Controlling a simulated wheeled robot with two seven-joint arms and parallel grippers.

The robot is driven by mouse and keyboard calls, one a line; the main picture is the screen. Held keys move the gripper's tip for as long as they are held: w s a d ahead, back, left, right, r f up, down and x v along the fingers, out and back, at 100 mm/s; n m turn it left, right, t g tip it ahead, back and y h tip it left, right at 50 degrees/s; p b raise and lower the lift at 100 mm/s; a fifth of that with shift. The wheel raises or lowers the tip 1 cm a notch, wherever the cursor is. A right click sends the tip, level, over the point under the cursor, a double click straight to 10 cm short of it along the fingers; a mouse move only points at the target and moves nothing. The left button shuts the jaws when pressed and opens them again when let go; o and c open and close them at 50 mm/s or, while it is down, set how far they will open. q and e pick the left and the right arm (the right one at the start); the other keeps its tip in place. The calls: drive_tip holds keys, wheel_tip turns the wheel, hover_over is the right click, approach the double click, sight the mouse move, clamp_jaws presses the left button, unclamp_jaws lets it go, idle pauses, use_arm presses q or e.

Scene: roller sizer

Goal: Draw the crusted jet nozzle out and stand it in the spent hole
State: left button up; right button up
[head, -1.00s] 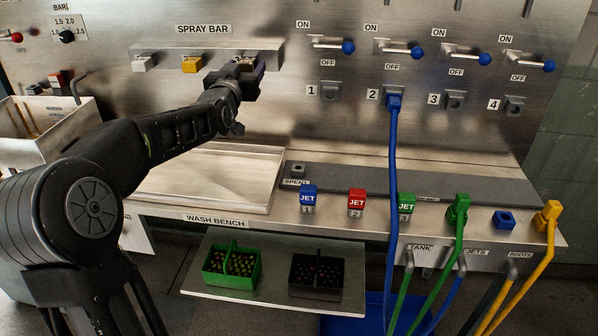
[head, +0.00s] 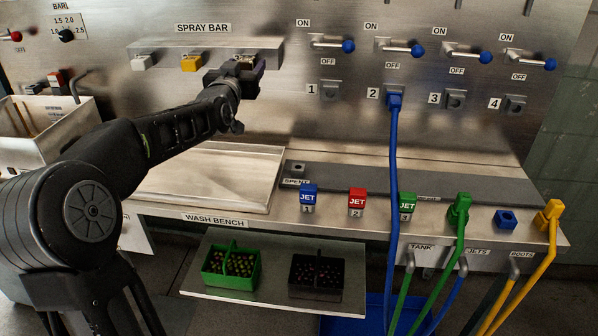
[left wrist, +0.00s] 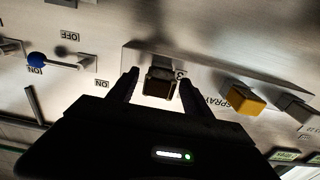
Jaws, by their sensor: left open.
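The spray bar (head: 150,50) on the back panel carries a white nozzle (head: 145,63), a yellow nozzle (head: 192,63) and a dark, crusted-looking nozzle at its right end. In the left wrist view the dark brownish nozzle (left wrist: 159,84) sits in the bar between my fingertips. My left gripper (head: 246,68) is open around it, a finger on each side; contact is not clear. In the head view my gripper hides much of this nozzle. The spent hole is in a small grey block (head: 298,168) by the SPENT label on the bench. My right gripper is out of view.
Blue, red and green JET blocks (head: 308,194) stand along the bench front. A blue hose (head: 394,200) hangs from port 2 down past the bench. A shallow tray (head: 275,160) lies left of the spent block. Green and black baskets (head: 232,266) sit on the lower shelf.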

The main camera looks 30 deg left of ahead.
sight(245, 68)
use_arm(q)
drive_tip(key=shift+c, duration=0.4)
clamp_jaws()
idle(0.4)
drive_tip(key=shift+f, duration=0.1)
idle(0.4)
drive_tip(key=shift+b+v, duration=1.55)
drive_tip(key=shift+v, duration=1.4)
drive_tip(key=shift+d, duration=0.15)
